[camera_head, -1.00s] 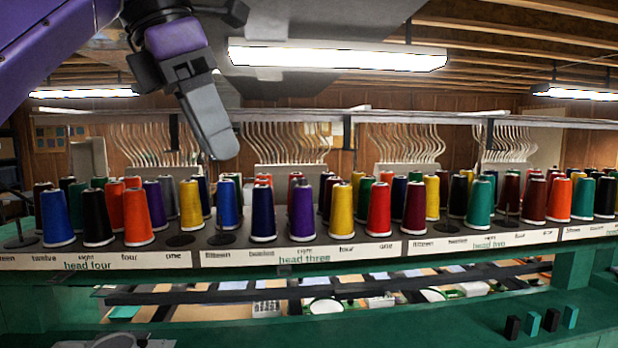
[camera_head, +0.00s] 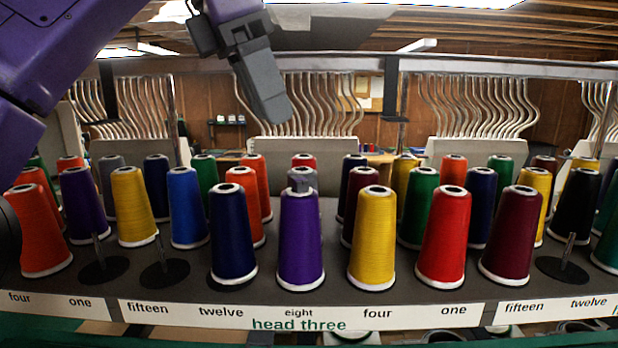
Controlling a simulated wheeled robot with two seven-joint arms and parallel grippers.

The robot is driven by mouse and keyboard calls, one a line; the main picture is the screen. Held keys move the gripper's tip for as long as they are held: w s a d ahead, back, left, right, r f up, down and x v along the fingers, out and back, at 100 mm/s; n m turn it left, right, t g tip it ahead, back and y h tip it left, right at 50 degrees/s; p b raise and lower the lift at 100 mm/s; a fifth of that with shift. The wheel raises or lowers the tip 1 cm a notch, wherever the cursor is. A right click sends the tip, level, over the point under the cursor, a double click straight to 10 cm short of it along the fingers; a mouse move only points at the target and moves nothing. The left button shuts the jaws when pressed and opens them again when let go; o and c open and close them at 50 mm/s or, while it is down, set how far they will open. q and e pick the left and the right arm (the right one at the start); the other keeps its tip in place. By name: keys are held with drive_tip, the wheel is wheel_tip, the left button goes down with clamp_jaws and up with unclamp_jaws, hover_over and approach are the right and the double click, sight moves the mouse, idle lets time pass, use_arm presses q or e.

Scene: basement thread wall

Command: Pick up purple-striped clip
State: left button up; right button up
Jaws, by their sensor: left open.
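My right gripper is not in view.
Thread cones stand close around: dark blue (camera_head: 232,235) to the left, yellow (camera_head: 372,240) to the right, more behind. Bare pins rise from black discs (camera_head: 165,275). A grey rail (camera_head: 450,65) and curved metal tubes (camera_head: 300,105) cross behind. A white label strip (camera_head: 380,316) runs along the front.

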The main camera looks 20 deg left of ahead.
sight(294, 179)
use_arm(q)
drive_tip(key=b+x, duration=0.1)
drive_tip(key=x, duration=0.2)
drive_tip(key=b+x, duration=0.1)
drive_tip(key=x, duration=0.1)
drive_tip(key=b+x, duration=0.1)
drive_tip(key=x, duration=0.2)
drive_tip(key=shift+s+f+b, duration=0.25)
drive_tip(key=shift+f+b, duration=0.15)
drive_tip(key=shift+f, duration=0.3)
drive_tip(key=shift+s+r, duration=0.1)
drive_tip(key=shift+s, duration=0.05)
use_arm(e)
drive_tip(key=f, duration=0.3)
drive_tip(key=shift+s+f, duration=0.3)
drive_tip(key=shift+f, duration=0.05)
use_arm(q)
clamp_jaws()
